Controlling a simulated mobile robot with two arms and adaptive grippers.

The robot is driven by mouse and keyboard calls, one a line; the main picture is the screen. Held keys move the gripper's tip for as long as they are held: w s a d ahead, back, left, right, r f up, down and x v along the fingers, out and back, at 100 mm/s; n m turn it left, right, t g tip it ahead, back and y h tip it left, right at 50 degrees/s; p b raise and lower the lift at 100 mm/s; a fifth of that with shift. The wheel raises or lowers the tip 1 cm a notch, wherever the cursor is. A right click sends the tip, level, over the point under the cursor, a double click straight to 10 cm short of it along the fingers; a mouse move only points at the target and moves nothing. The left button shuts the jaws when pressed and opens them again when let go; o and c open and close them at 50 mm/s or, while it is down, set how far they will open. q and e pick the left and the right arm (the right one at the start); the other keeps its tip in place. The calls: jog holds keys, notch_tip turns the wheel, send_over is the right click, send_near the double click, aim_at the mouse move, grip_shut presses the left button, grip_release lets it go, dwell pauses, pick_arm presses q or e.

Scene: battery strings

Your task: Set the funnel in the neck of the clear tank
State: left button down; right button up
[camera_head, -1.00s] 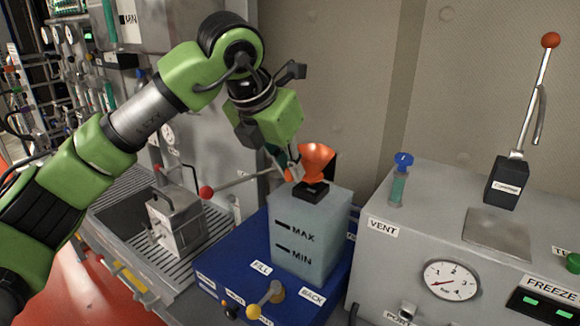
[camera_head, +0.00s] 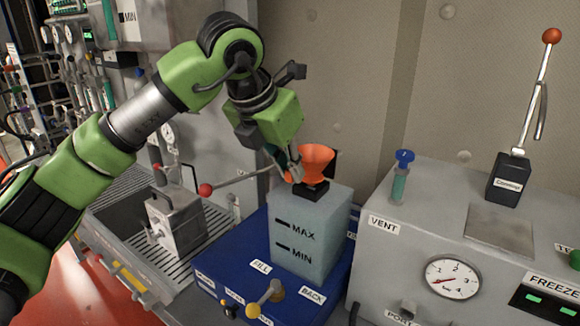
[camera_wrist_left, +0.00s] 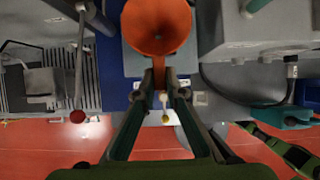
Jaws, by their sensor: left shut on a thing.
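The orange funnel (camera_head: 317,158) stands over the black neck (camera_head: 311,189) of the clear tank (camera_head: 312,230), with its wide mouth up and nearly level. I cannot tell how deep its spout sits in the neck. The tank is bluish, marked MAX and MIN. My left gripper (camera_head: 292,172) is shut on the funnel's tab at its left side. In the left wrist view the funnel (camera_wrist_left: 157,26) shows from above, and my left fingers (camera_wrist_left: 159,82) pinch its orange tab.
The tank stands on a blue base (camera_head: 232,262) with FILL and BACK labels and a yellow-handled valve (camera_head: 266,297). A lever with a red ball (camera_head: 206,190) passes left of the tank. A grey VENT console (camera_head: 450,235) stands close on the right.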

pick_arm(q)
jog(key=shift+f+b, duration=0.5)
jog(key=shift+f, duration=0.2)
jog(key=c, duration=2)
grip_release()
